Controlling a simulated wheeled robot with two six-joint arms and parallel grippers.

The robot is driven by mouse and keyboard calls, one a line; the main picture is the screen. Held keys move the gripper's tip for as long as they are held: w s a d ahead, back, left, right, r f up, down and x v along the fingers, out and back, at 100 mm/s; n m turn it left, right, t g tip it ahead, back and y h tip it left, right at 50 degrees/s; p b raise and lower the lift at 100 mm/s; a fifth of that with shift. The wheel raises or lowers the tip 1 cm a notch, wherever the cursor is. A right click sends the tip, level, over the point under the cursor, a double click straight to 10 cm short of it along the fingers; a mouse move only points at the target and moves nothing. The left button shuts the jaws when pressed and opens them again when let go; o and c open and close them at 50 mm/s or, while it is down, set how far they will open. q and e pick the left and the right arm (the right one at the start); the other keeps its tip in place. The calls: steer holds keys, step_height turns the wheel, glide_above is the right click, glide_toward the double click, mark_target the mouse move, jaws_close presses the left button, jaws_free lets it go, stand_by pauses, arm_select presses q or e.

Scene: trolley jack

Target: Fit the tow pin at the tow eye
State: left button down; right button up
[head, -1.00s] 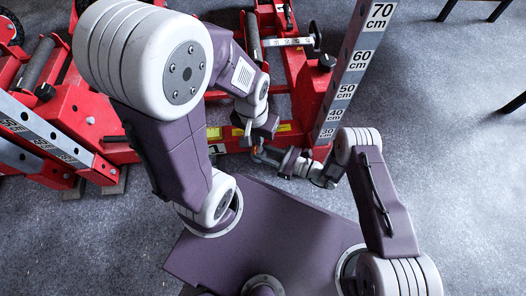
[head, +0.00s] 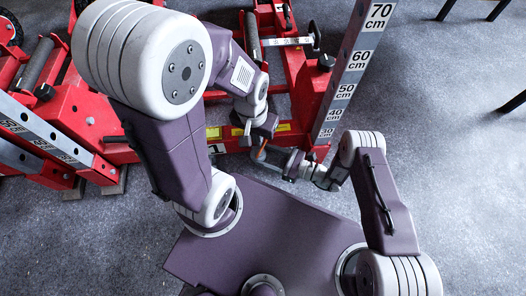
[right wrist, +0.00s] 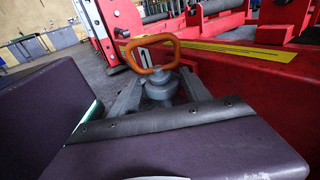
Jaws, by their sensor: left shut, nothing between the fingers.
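The tow pin (right wrist: 160,86) has an orange loop handle and a grey body. It stands roughly upright beside a red beam in the right wrist view, and its orange handle shows small in the head view (head: 262,150). My right gripper (right wrist: 161,75) is open, one finger on each side of the grey body; dark gaps show beside it. My left gripper (head: 247,137) is shut and empty, just above and left of the pin in the head view. The tow eye and the pin's lower end are hidden, so I cannot tell how deep the pin sits.
A red trolley jack (head: 290,80) stands ahead, with a height scale (head: 352,70) rising at its right. Another red jack (head: 70,120) with a scale is at the left.

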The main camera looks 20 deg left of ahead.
steer(key=d+p, duration=0.3)
steer(key=d, duration=0.4)
steer(key=shift+w+r, duration=0.15)
steer(key=shift+r, duration=0.3)
steer(key=shift+d, duration=0.1)
step_height(320, 180, up, 10)
steer(key=s+d+n+g+h+p, duration=0.1)
steer(key=d+n+g+h+p, duration=0.15)
steer(key=n+g+p, duration=0.2)
steer(key=s+d+r+n+t+h+p, duration=0.25)
steer(key=d+r+n+h+p, duration=0.35)
steer(key=d+r, duration=0.7)
steer(key=s+d+r+n+t+h+p, duration=0.1)
steer(key=d+r+n+t+h+p, duration=0.5)
steer(key=d+r, duration=0.7)
step_height(320, 180, up, 38)
steer(key=a+n+g+h+p, duration=0.1)
steer(key=g+h+p, duration=0.1)
steer(key=p, duration=3.4)
steer(key=shift+a+g, duration=0.25)
steer(key=shift+g, duration=0.05)
